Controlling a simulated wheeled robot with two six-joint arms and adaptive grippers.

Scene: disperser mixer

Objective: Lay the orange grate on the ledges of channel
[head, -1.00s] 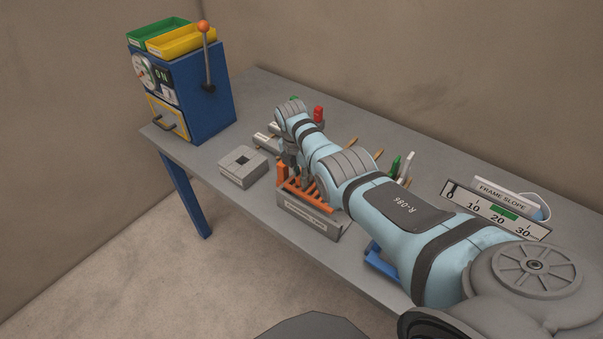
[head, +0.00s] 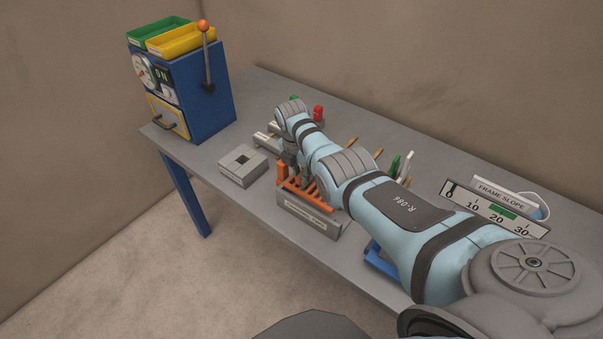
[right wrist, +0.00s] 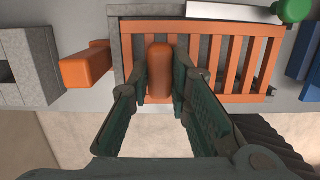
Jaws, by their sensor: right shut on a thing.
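The orange grate (head: 318,200) lies in or just over the mouth of the grey channel (head: 305,217). In the right wrist view the slatted grate (right wrist: 232,62) shows with its upright orange grip (right wrist: 159,72) near its left part. My right gripper (right wrist: 160,92) has its two fingers closed on either side of this grip. In the head view my right gripper (head: 292,163) points down at the left part of the grate, and my arm hides part of the grate. The channel's grey wall (right wrist: 115,55) shows at the left of the grate. I cannot tell whether the grate touches the ledges. My left gripper is not in view.
An orange block (right wrist: 86,66) stands just left of the channel. A grey block with a square hole (head: 243,166) is further left. A blue machine with a lever (head: 190,95) stands at the table's left end. A slope scale (head: 495,210) and pens (head: 400,168) are at right.

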